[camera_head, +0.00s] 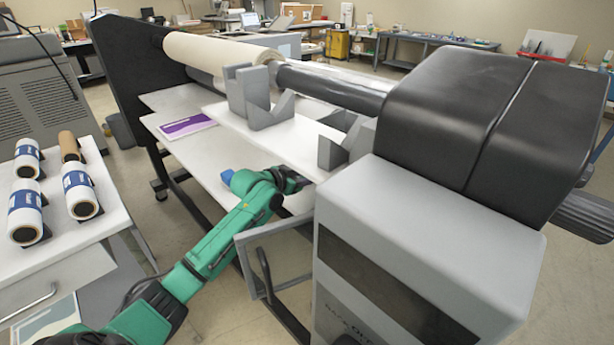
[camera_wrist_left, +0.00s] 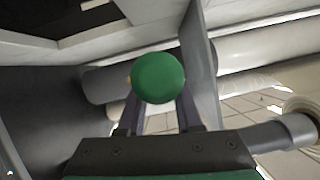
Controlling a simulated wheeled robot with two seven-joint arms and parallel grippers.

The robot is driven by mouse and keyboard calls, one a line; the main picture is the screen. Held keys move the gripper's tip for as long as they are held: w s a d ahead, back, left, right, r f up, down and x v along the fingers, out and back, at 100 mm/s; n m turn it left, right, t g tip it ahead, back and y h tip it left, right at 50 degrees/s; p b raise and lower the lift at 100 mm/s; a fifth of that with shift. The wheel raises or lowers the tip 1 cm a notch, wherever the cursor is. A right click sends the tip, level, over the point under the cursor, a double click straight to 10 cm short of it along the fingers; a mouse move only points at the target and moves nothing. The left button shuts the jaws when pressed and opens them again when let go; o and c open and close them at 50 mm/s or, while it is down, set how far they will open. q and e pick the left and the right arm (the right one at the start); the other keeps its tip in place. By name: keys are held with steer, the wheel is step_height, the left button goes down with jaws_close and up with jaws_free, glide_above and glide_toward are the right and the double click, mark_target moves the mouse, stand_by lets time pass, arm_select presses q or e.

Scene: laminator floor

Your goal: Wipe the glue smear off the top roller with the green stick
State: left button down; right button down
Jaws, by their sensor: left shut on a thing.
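The dark, shiny top roller (camera_head: 320,84) runs across the laminator behind its white feed table. Pale streaks show along it, but I cannot tell glue from reflection. My left gripper (camera_head: 298,183) is low in front of the feed table, near the right grey bracket and apart from the roller. In the left wrist view, my left gripper (camera_wrist_left: 160,115) is shut on the green stick (camera_wrist_left: 158,78). Its round green end faces the camera and hides the rest of the stick. The stick is not distinguishable in the head view. My right gripper is not in view.
Grey brackets (camera_head: 257,100) stand on the feed table (camera_head: 285,138), one beside the laminator's big housing (camera_head: 425,250). A cream roll (camera_head: 210,52) lies at the back. A purple-and-white sheet (camera_head: 187,125) lies at left. A side table (camera_head: 110,215) holds several film rolls.

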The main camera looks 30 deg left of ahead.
arm_select(q)
steer(key=shift+d+r, duration=0.1)
steer(key=shift+r, duration=0.05)
steer(key=s+d+p, duration=0.2)
steer(key=d+p, duration=0.2)
steer(key=d, duration=0.2)
steer(key=shift+p, duration=0.3)
stand_by(0.8)
stand_by(0.3)
steer(key=shift+d+p, duration=0.1)
steer(key=shift+p, duration=0.2)
